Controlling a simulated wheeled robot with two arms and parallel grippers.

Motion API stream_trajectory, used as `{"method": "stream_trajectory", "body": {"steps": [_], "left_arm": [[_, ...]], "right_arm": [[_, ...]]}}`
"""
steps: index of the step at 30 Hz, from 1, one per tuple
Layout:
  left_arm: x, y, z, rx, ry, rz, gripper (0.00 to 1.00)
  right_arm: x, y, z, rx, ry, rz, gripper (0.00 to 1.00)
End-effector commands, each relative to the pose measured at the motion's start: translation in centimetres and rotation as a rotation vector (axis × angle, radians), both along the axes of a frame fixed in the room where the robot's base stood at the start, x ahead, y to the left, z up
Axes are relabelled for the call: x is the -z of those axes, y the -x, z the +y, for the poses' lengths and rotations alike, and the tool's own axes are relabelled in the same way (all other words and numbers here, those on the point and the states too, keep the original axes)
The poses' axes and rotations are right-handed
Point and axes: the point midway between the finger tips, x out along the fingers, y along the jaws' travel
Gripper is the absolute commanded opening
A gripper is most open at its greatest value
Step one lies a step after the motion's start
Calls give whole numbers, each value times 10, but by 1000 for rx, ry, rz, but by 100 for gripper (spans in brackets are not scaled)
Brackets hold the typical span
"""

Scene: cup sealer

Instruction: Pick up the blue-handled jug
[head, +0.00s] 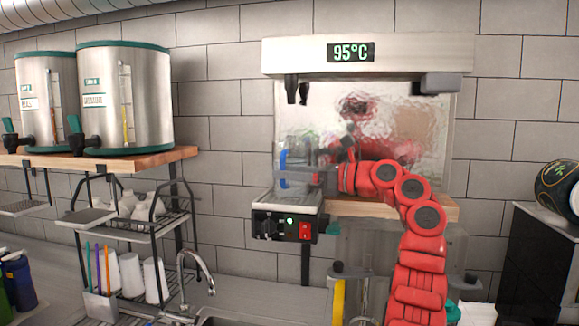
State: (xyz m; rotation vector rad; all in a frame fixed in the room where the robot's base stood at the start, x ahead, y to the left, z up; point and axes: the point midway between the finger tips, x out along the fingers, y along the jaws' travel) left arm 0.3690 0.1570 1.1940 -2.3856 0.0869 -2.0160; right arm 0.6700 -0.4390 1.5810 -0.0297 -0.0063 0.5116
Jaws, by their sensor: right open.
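The blue-handled jug (283,168) stands on the sealing machine's front platform, below the dispensing nozzles. Its blue handle faces left and its clear body is hard to make out against the shiny panel. My right gripper (318,177) is open, at the right side of the jug with its fingers pointing left. The fingers are close to the jug's body and partly overlap it; I cannot tell whether they touch it. My left gripper is not in view.
The machine (365,55) reads 95°C and has a control box (285,227) under the platform. A yellow-handled clear container (338,302) is below. Two steel dispensers (125,100) stand on a wooden shelf (130,163) at left, above a cup rack (135,228). A faucet (197,268) stands beside it.

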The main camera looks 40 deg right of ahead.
Motion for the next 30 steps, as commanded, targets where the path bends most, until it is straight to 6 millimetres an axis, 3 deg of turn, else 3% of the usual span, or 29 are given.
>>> {"method": "stream_trajectory", "body": {"steps": [10, 19, 28, 30], "left_arm": [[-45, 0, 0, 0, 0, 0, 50], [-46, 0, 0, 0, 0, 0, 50], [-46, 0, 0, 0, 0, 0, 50], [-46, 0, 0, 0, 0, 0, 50]], "right_arm": [[-6, -34, 20, -2, 1, 1, 53], [1, -44, 24, 3, 1, -2, 53], [1, -44, 25, 2, 0, -1, 1], [1, -44, 25, 2, 0, -1, 0]]}}
